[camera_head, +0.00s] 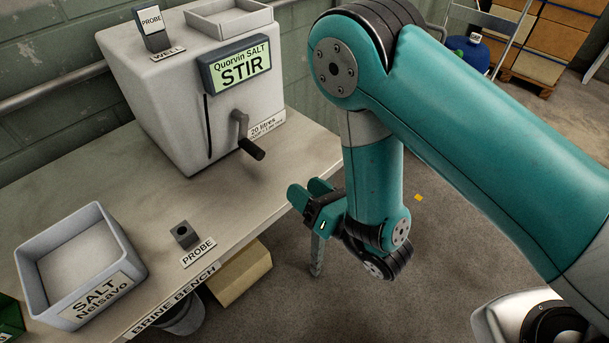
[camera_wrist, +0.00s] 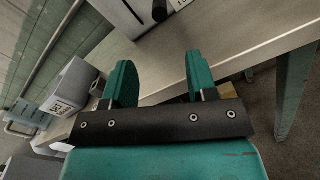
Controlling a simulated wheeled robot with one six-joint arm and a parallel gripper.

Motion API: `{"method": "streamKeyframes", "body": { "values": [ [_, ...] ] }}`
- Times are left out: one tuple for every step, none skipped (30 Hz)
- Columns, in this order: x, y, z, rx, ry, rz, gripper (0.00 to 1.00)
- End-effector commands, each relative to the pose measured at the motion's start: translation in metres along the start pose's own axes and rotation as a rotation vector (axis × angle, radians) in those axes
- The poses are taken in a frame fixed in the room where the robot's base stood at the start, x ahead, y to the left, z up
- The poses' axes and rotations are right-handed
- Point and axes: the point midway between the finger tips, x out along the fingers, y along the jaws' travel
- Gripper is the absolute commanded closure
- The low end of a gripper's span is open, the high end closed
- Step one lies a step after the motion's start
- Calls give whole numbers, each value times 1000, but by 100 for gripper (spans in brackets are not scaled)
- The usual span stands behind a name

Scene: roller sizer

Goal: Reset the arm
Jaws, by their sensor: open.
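My gripper (camera_head: 310,191) is at the end of my teal arm, near the front edge of the brine bench (camera_head: 75,180). Its two teal fingers point left toward the bench. In the wrist view my gripper (camera_wrist: 158,80) shows its fingers wide apart with nothing between them. The arm is bent, with its forearm hanging down from the elbow at the top middle of the head view. I see no contact between the fingers and any object.
On the bench stand a white tank (camera_head: 165,95) with a STIR display (camera_head: 240,65) and a crank (camera_head: 250,148), a grey salt tray (camera_head: 125,250) and a small probe holder (camera_head: 183,234). A cardboard box (camera_head: 240,275) sits below. Open floor lies right of the bench.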

Motion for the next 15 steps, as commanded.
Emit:
{"method": "streamKeyframes", "body": {
  "values": [
    [0,0,0,0,0,0,47],
    [0,0,0,0,1,0,47],
    [0,0,0,0,1,0,47],
    [0,0,0,0,1,1,47],
    [0,0,0,1,1,0,47],
    [1,0,1,8,3,-3,47],
    [3,0,2,21,5,-9,47],
    [5,-1,5,43,9,-18,47],
    [8,-2,9,87,18,-38,47],
    [12,-4,13,134,28,-59,47],
    [15,-6,19,191,39,-85,47],
    [20,-9,26,283,56,-125,47],
    [24,-11,33,366,69,-162,47],
    [27,-14,40,454,82,-200,47],
    [30,-16,50,582,98,-255,47]
  ]
}}
